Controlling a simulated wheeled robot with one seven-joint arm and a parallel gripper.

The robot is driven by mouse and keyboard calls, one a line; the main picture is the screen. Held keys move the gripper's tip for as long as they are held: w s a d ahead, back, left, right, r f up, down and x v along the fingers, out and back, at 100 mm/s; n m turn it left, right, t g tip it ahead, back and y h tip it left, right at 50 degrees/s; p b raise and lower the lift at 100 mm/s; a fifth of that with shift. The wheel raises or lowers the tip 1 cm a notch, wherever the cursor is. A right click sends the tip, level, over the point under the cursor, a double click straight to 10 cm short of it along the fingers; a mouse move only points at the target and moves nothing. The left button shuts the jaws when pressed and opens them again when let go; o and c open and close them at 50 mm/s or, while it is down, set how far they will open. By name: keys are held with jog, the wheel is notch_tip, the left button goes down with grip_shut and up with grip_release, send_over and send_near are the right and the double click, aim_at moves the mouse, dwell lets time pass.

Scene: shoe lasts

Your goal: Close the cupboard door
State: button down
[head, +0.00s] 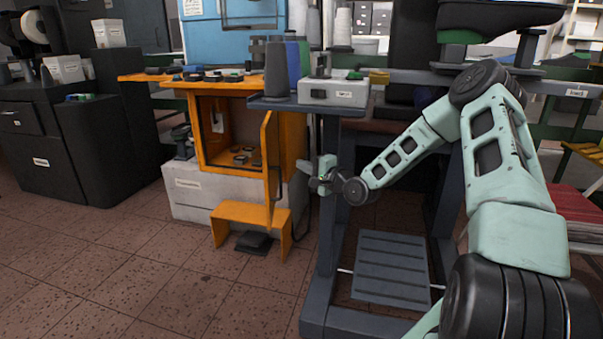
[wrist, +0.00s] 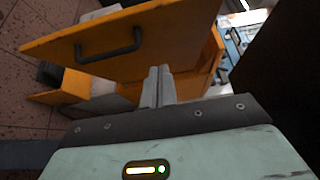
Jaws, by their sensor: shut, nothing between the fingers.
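The orange cupboard (head: 199,133) stands left of the middle in the head view, with its front open and small parts on its floor. Its orange door (head: 271,160) is hinged on the right side and stands swung out toward the camera, seen nearly edge-on. In the wrist view the door (wrist: 150,45) crosses the upper middle, with a dark bar handle (wrist: 110,46) on its face. My gripper (head: 315,171) is to the right of the door, on its handle side. The fingers (wrist: 158,86) are shut and empty, pointing toward the door; whether they touch it I cannot tell.
An orange step stool (head: 251,213) stands below the door. A grey bench frame (head: 327,245) with a slatted lower shelf (head: 391,268) is under my arm. A white box (head: 334,92) sits on the bench top. The tiled floor at front left is clear.

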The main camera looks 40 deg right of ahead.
jog(key=b, duration=0.2)
send_near(269, 157)
jog(key=w+d, duration=0.2)
jog(key=w+a+b, duration=0.1)
jog(key=w+a, duration=0.1)
jog(key=w, duration=0.1)
jog(key=shift+a, duration=0.1)
jog(key=shift+w+a+r, duration=0.15)
jog(key=shift+w+a, duration=0.1)
jog(key=shift+a, duration=0.15)
